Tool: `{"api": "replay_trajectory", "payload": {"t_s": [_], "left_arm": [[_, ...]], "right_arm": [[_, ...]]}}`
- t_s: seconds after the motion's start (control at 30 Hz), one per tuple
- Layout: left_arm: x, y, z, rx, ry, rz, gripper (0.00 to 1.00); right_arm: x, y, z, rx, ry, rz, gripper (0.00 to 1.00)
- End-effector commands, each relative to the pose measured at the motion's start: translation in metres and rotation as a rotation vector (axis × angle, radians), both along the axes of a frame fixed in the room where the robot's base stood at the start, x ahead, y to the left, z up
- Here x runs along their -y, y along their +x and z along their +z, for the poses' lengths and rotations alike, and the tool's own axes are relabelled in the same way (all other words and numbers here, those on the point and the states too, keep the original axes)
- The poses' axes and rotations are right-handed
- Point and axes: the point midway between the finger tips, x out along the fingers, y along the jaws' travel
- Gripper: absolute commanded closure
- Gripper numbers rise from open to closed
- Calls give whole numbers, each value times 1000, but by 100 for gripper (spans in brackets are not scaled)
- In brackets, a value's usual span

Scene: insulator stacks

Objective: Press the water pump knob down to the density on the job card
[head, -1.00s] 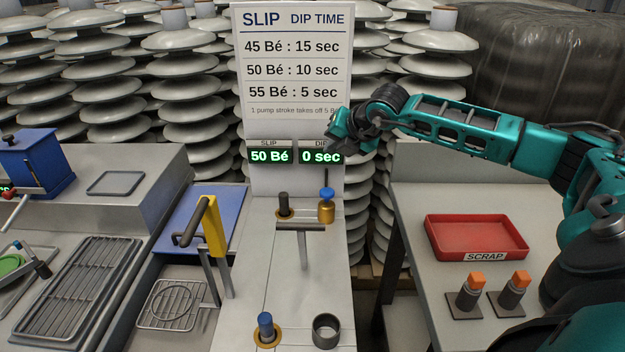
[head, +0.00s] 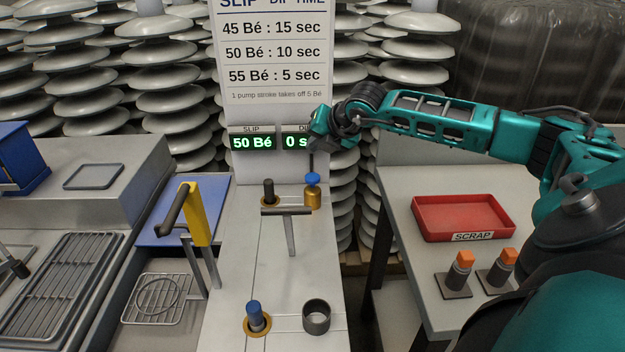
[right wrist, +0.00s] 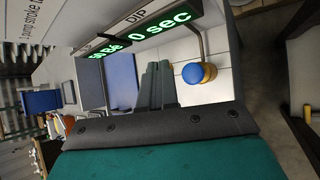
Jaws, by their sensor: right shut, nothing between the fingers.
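The water pump is a brass body with a blue knob (head: 312,180) on top, on the white bench below the display; the knob looks raised. In the right wrist view the blue knob (right wrist: 193,74) is to the right of my fingers. My right gripper (head: 318,140) is shut and empty, above the knob and apart from it, covering part of the display. Its fingers also show in the right wrist view (right wrist: 158,72). The slip display (head: 252,142) reads 50 Bé; the dip display (head: 296,142) reads 0 sec. My left gripper is out of view. I see no separate job card.
The board (head: 270,75) lists 45, 50 and 55 Bé with dip times and says one pump stroke takes off 5 Bé. A T-handled lever (head: 288,212), a yellow handle (head: 196,215) and a dark ring (head: 316,317) stand nearby. A red scrap tray (head: 462,232) is right.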

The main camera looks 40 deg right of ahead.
Motion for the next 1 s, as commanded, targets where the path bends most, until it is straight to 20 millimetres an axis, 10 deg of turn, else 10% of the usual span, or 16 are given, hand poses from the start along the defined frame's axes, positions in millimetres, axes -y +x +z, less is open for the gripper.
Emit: {"api": "replay_trajectory", "payload": {"t_s": [0.3, 1.0], "left_arm": [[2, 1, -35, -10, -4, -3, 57], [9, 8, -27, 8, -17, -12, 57]], "right_arm": [[0, 0, -49, -1, 1, 0, 100], [0, 0, -51, -1, 1, 0, 100]]}}
